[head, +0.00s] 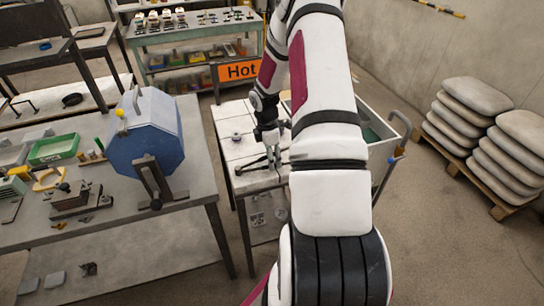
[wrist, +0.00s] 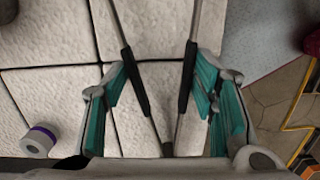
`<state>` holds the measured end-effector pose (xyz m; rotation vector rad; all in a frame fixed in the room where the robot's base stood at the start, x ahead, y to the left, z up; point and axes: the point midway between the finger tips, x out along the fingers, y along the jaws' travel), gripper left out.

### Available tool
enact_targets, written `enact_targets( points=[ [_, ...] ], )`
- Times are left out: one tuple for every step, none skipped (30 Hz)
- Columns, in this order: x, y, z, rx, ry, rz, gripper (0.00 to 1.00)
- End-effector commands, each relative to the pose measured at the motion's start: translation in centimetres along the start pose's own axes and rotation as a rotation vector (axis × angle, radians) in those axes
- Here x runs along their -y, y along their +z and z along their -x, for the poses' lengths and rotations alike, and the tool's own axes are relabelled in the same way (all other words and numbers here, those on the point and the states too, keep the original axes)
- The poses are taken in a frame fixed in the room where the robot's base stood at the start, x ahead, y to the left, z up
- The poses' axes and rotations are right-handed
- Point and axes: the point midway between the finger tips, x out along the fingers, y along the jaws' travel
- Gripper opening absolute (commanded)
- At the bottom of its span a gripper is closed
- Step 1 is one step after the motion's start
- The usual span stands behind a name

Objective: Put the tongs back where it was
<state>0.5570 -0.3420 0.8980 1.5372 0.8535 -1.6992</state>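The tongs show in the wrist view as two long metal arms with black grips (wrist: 185,80), spread in a V that narrows toward the bottom of the picture. They are over the white tiled top (wrist: 55,95); whether they rest on it I cannot tell. My gripper (wrist: 163,75) is open, with one teal finger on each side of the tongs. The far tips of the tongs are out of the wrist view. In the head view my gripper (head: 272,155) is low over the tiled table (head: 229,119).
A white roll with a purple band (wrist: 39,140) stands on the tiles left of my gripper. A blue drum (head: 145,135) and a green tray (head: 53,149) are on the left bench. An orange "Hot" sign (head: 240,71) is behind. Stacked sacks (head: 475,95) stand right.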

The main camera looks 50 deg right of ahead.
Motion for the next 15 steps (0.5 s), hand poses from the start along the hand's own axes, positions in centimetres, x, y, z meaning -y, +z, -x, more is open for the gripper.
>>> enact_targets(
  points=[
    [0.0, -0.02, -0.14, 0.0, 0.0, 0.0, 0.5],
    [0.0, -0.03, -0.24, 0.0, -0.001, 0.0, 0.5],
    [0.01, -0.03, -0.27, 0.0, -0.001, 0.0, 0.57],
    [0.02, -0.03, -0.25, 0.0, -0.001, 0.0, 0.64],
    [0.02, -0.03, -0.24, 0.0, -0.001, 0.0, 0.71],
    [0.02, -0.02, -0.24, 0.0, -0.001, 0.0, 0.72],
    [0.02, -0.03, -0.23, 0.0, 0.0, 0.0, 0.72],
    [0.02, -0.02, -0.23, 0.0, 0.0, 0.0, 0.72],
    [0.02, -0.02, -0.22, 0.0, 0.0, 0.0, 0.72],
    [0.02, -0.02, -0.22, 0.0, 0.0, 0.0, 0.72],
    [0.02, -0.02, -0.22, 0.0, 0.0, 0.0, 0.72],
    [0.02, -0.02, -0.22, 0.0, 0.0, 0.0, 0.72],
    [0.02, -0.02, -0.22, 0.0, 0.0, 0.0, 0.72],
    [0.02, -0.02, -0.19, 0.0, 0.0, 0.0, 0.72],
    [0.02, 0.0, -0.08, 0.0, 0.0, 0.0, 0.72]
  ],
)
